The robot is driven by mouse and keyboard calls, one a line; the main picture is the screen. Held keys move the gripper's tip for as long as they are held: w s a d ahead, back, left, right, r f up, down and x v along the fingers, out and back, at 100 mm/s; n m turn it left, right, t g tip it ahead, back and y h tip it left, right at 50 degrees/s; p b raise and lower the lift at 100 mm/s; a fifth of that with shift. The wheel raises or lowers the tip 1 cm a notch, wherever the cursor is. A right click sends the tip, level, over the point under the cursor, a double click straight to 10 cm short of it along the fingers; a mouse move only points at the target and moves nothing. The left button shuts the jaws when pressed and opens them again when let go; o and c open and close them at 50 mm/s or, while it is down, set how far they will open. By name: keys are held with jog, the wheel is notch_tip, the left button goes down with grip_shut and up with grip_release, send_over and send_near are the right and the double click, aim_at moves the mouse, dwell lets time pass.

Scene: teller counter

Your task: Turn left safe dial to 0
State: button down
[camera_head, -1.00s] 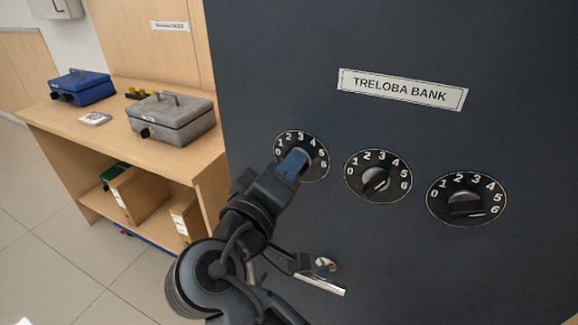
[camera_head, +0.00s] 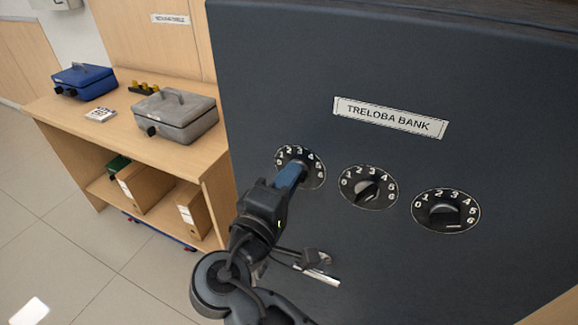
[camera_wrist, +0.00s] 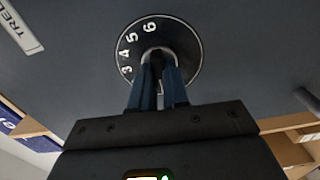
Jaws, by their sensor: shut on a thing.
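The left safe dial (camera_head: 313,176) is a round black disc with white numbers on the dark safe door (camera_head: 480,110). My gripper (camera_head: 297,170) is at this dial, its blue fingers shut on the knob and covering most of it. In the wrist view the fingers (camera_wrist: 159,75) straddle the knob, and the numbers 3, 4, 5 and 6 show on the left dial (camera_wrist: 185,38). The knob's pointer is hidden, so I cannot tell its number. The middle dial (camera_head: 347,188) and right dial (camera_head: 424,212) stand to the right, untouched.
A "TRELOBA BANK" label (camera_head: 390,117) sits above the dials. A door handle (camera_head: 318,273) is below, close to my arm. A wooden counter (camera_head: 130,130) at left holds a grey cash box (camera_head: 178,120) and a blue cash box (camera_head: 85,80).

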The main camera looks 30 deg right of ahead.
jog(key=shift+f+n+p, duration=0.1)
jog(key=shift+n+p, duration=0.2)
jog(key=shift+n, duration=0.1)
jog(key=c, duration=1.1)
grip_release()
jog(key=b+v, duration=0.1)
jog(key=v, duration=0.7)
jog(key=shift+d, duration=0.1)
